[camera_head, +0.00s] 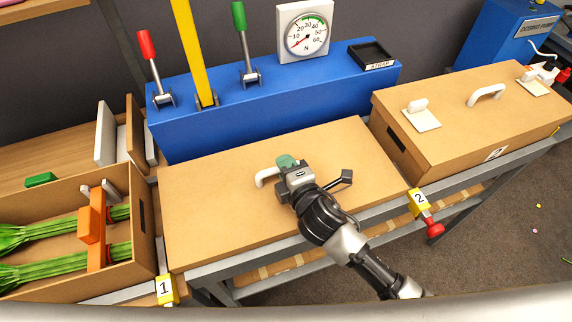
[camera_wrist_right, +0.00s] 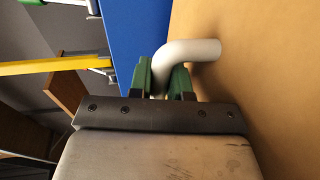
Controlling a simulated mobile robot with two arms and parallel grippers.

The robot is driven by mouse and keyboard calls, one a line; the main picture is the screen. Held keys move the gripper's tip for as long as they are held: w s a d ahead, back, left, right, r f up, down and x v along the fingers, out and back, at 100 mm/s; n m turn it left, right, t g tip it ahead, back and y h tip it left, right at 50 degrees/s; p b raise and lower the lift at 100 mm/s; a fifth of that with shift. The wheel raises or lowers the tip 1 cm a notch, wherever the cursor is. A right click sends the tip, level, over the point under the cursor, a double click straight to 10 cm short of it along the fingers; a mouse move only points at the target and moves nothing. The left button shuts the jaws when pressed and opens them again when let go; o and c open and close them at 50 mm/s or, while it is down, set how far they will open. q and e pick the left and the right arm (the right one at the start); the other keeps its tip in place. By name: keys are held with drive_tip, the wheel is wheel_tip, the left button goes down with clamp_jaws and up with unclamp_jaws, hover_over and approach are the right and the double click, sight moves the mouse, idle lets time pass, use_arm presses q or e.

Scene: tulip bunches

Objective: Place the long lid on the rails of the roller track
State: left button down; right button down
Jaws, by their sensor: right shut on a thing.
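The long lid (camera_head: 210,215) is a flat tan cardboard panel with a white handle (camera_head: 265,177). It lies level over the metal roller track (camera_head: 262,260), between the open box on the left and the closed box on the right. My right gripper (camera_head: 288,165) is at the handle, over the middle of the lid. In the right wrist view, its green fingers (camera_wrist_right: 160,82) are shut around the white handle (camera_wrist_right: 195,50). I cannot tell whether the lid touches the rails. My left gripper is not in view.
An open box (camera_head: 143,220) with green-stemmed bunches stands at left. A closed box (camera_head: 455,105) with a white handle stands at right. A blue console (camera_head: 220,120) with levers and a dial (camera_head: 304,30) runs behind.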

drive_tip(key=shift+f, duration=0.2)
drive_tip(key=c, duration=1)
unclamp_jaws()
